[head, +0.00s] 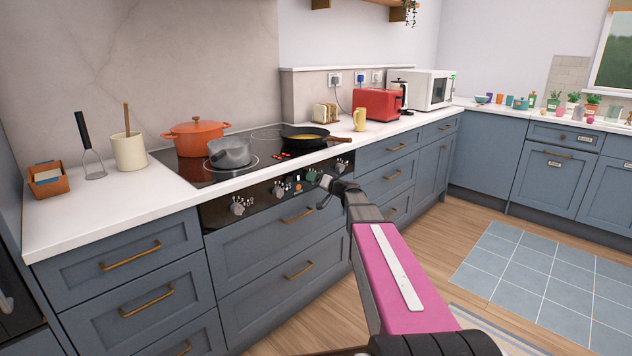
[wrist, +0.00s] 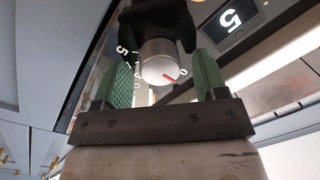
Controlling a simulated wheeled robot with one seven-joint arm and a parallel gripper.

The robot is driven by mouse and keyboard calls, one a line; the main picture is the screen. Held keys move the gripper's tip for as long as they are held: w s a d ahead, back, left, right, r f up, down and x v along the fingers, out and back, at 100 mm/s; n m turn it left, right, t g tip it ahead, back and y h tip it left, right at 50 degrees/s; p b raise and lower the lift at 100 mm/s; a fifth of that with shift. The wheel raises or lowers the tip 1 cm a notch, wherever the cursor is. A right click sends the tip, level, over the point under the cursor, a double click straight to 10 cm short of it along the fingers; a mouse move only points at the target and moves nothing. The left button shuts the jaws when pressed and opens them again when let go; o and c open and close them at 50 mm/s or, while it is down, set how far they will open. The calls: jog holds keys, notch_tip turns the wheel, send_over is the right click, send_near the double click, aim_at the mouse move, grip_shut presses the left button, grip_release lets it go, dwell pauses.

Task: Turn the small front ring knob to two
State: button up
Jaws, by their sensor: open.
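The black control panel (head: 262,197) with silver knobs runs along the front of the hob. My gripper (head: 318,180) is at the right end of this panel. In the wrist view, my gripper (wrist: 163,78) is open, with one green finger on each side of a silver round knob (wrist: 158,60). I see a gap between the knob and the right finger; contact on the left is unclear. A red line on the knob points to the lower right, close to a white 0. Other digits around it are partly hidden. The frames do not show clearly which ring this knob serves.
On the hob (head: 190,172) stand an orange pot (head: 196,140), a grey saucepan (head: 230,153) and a black frying pan (head: 304,135), whose handle points right. Blue drawers (head: 265,240) with brass handles lie below the panel.

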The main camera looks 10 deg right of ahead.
jog(key=c, duration=0.9)
jog(key=m, duration=1.2)
jog(key=shift+f+t, duration=0.2)
jog(key=shift+t, duration=0.2)
jog(key=o, duration=0.9)
